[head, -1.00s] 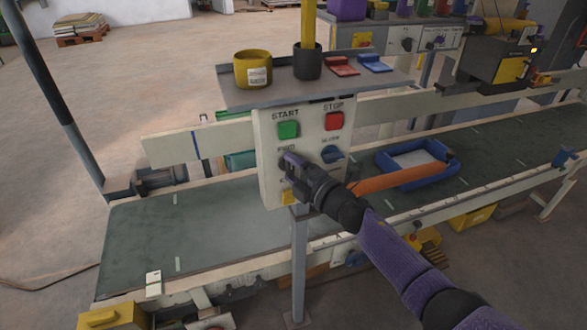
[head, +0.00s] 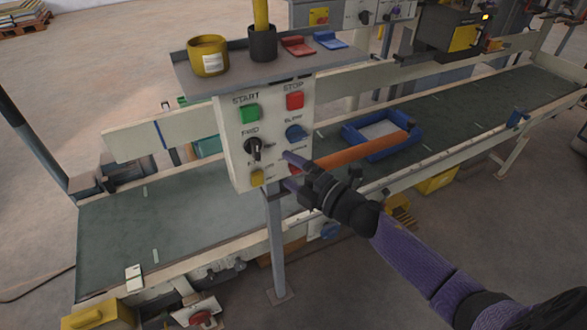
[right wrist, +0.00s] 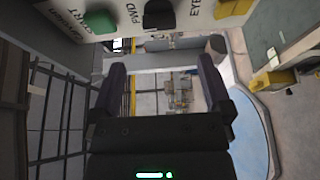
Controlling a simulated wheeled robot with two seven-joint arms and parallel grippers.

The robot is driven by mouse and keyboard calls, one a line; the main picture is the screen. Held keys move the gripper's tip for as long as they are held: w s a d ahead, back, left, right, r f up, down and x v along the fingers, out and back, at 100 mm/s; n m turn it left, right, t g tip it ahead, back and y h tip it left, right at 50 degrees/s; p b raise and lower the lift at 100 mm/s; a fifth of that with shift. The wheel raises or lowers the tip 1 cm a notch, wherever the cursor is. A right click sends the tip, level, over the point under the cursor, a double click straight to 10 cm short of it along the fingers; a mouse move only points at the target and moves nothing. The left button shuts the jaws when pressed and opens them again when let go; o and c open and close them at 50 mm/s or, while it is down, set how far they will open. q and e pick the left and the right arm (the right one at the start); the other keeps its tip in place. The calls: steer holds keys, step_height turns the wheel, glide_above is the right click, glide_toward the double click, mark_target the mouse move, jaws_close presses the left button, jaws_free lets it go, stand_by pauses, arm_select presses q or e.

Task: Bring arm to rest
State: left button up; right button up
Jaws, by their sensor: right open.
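My right gripper (head: 288,172) is open and empty. In the head view it is in front of the lower right part of the control panel (head: 231,150), with a purple arm behind it. The panel has a green START button (head: 250,113), a red STOP button (head: 295,100), a black FWD knob (head: 254,148) and a blue knob (head: 296,132). In the right wrist view both fingers of the right gripper (right wrist: 160,75) stand apart with nothing between them. The black knob (right wrist: 163,14) shows beyond them at the top. My left gripper is not in view.
A green conveyor belt (head: 130,226) runs behind and beside the panel. A blue tray (head: 352,136) lies on it, with an orange bar near it. A shelf (head: 190,80) above the panel holds a yellow cup (head: 208,55) and a dark cup (head: 262,43). Open floor lies in front.

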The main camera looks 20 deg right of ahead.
steer(key=shift+s+d, duration=0.1)
steer(key=shift+s, duration=0.15)
steer(key=s+d+f+m+g+h+b, duration=0.15)
steer(key=s+f+m, duration=0.25)
steer(key=f, duration=0.5)
steer(key=s+d+f+m+g+h, duration=0.1)
steer(key=s+f+m+g+h, duration=0.3)
steer(key=f, duration=0.5)
steer(key=s+d+f+m+g+h, duration=0.1)
steer(key=s+f+m, duration=0.4)
steer(key=f, duration=0.3)
steer(key=s+a+f+m+g, duration=0.1)
steer(key=s+f+m+g, duration=0.1)
steer(key=s, duration=0.7)
steer(key=s+a+f+m+g, duration=0.2)
steer(key=s+f+m+g, duration=0.1)
steer(key=s+f, duration=0.4)
steer(key=s+a+f+m+g+h+b, duration=0.1)
steer(key=s+f+g, duration=0.3)
steer(key=s, duration=0.9)
steer(key=shift+a+f+m, duration=0.55)
steer(key=shift+a+m, duration=0.05)
steer(key=shift+m, duration=0.1)
steer(key=shift+w, duration=0.1)
